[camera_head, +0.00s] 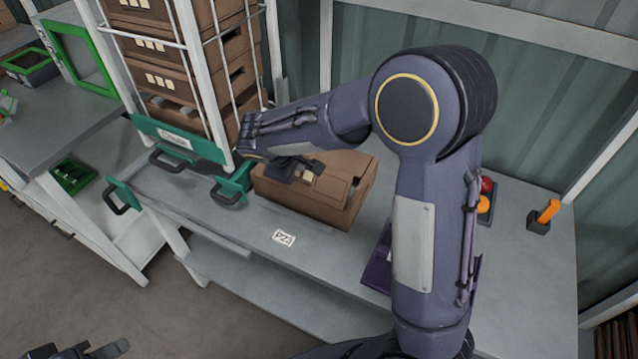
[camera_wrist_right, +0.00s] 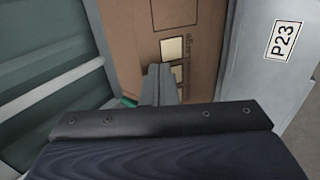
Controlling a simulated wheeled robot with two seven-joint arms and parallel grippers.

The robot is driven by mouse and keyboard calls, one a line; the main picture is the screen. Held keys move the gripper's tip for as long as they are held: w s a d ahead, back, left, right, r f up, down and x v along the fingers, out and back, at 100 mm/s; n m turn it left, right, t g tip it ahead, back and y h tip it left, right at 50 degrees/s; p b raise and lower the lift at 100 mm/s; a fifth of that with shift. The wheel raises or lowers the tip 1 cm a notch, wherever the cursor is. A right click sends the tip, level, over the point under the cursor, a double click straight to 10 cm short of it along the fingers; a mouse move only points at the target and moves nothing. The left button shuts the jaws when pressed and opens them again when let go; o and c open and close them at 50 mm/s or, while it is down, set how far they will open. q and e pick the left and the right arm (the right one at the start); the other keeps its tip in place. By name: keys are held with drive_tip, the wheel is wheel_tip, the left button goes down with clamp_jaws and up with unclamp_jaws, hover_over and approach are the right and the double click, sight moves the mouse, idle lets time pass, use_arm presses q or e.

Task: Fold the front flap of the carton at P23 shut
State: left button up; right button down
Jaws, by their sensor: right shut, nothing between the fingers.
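The brown carton (camera_head: 300,205) stands on the grey bench behind the P23 label (camera_head: 283,238). A printed brown panel with pale squares lies across its top. I cannot tell how far the front flap is shut, because my right gripper covers part of it. My right gripper (camera_head: 298,170) is shut and empty over the carton top. In the right wrist view its closed fingers (camera_wrist_right: 160,84) are over or against the printed carton board (camera_wrist_right: 200,55); contact is unclear. The P23 label (camera_wrist_right: 284,41) shows at right there. My left gripper (camera_head: 95,350) is partly visible at the bottom left edge.
A white wire rack (camera_head: 200,70) with stacked cartons stands left of the carton, with green-handled parts below it. A purple tray (camera_head: 378,268) is partly hidden behind my right arm. An orange item in a dark holder (camera_head: 538,225) stands at right. Bench in front is clear.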

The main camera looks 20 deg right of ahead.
idle(0.3)
drive_tip(key=shift+w+d+f+b, duration=0.4)
drive_tip(key=shift+w+d, duration=0.1)
drive_tip(key=shift+d, duration=0.1)
drive_tip(key=shift+w+d+f+b, duration=0.3)
drive_tip(key=shift+w+d+f, duration=0.15)
drive_tip(key=shift+d, duration=0.15)
drive_tip(key=shift+w+d+f+b, duration=0.6)
drive_tip(key=shift+d+f+b, duration=0.1)
drive_tip(key=shift+d+f, duration=0.15)
drive_tip(key=shift+r, duration=0.1)
wheel_tip(320, 180, up, 9)
drive_tip(key=p, duration=0.6)
hover_over(310, 160)
drive_tip(key=w, duration=0.2)
drive_tip(key=shift+d, duration=0.35)
